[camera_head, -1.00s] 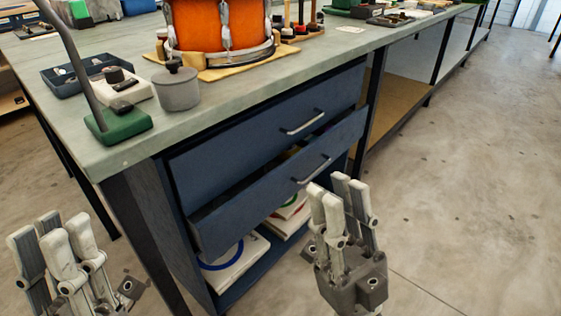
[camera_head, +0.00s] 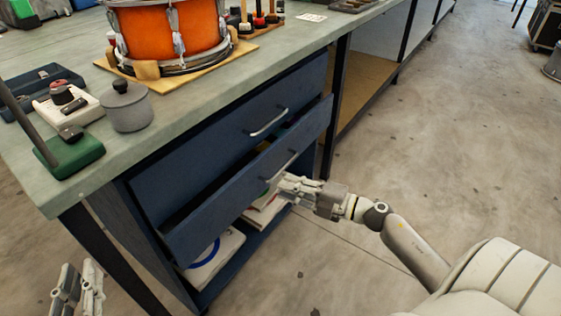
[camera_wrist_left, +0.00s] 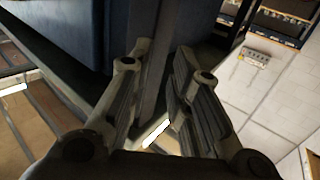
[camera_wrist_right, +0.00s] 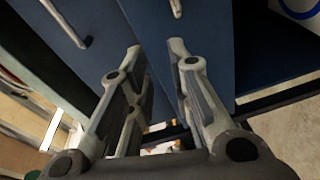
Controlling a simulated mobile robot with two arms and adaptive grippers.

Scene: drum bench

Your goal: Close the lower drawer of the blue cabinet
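The blue cabinet (camera_head: 142,210) stands under the bench. Its lower drawer (camera_head: 230,199) is pulled out, with a dark gap behind its front; the upper drawer (camera_head: 225,142) looks shut. The lower drawer's metal handle (camera_head: 281,168) is partly beside my right gripper (camera_head: 284,183). That gripper is at the drawer front near the handle; I cannot tell whether it touches. In the right wrist view its fingers (camera_wrist_right: 158,50) are apart and empty before blue panels. My left gripper (camera_head: 78,285) is low at the left, away from the drawer; its fingers (camera_wrist_left: 162,50) are apart and empty.
The bench top (camera_head: 190,100) carries an orange drum (camera_head: 170,30), a grey lidded pot (camera_head: 126,107) and a green-based stand (camera_head: 70,152). Papers or books (camera_head: 215,262) lie on the open shelf below the drawer.

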